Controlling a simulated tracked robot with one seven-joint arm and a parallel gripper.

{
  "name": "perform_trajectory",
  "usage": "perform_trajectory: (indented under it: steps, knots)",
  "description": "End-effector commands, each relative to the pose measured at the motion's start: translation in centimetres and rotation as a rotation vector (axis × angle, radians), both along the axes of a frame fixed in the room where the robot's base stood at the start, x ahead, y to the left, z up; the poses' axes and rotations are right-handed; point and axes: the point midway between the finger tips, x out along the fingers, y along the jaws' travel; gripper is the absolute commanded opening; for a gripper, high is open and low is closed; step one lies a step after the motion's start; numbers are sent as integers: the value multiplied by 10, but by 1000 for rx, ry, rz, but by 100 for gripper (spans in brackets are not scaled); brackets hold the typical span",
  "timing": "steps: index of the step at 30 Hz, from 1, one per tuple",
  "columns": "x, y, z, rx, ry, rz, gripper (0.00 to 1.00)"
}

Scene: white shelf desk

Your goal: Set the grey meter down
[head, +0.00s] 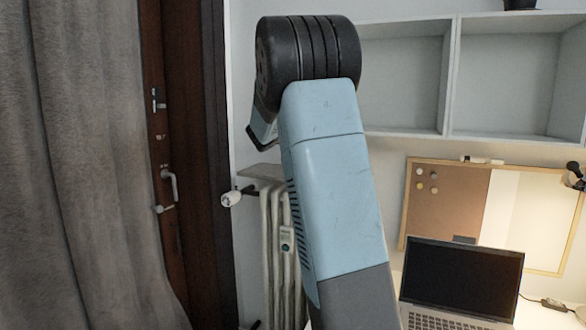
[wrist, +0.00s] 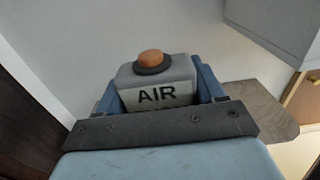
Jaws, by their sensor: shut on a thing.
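The grey meter (wrist: 157,80) is in the wrist view, a grey box with an orange knob on top and dark letters "AIR" on a pale label. My gripper (wrist: 160,84) is shut on it, with a blue finger on each side. The dark bar of the gripper hides the meter's lower part, so I cannot tell whether it touches anything below. In the head view my arm hides the meter and most of the gripper.
A wooden shelf board (wrist: 257,108) shows at the right of the gripper. In the head view the board (head: 262,172) is above a white radiator (head: 272,235), beside a dark door (head: 175,150). Wall shelves (head: 400,80), a pinboard (head: 440,215) and a laptop (head: 462,280) are at right.

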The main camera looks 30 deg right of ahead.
Motion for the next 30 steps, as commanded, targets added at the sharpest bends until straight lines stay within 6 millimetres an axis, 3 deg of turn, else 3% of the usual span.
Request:
perform_trajectory:
  steps: [14, 18, 24, 30]
  knots:
    - [78, -16, -37, -1, 2, 1, 35]
    - [97, -20, -59, -2, 4, 1, 35]
    - [117, -23, -82, -1, 2, 2, 35]
    - [123, -24, -89, -1, 1, 2, 35]
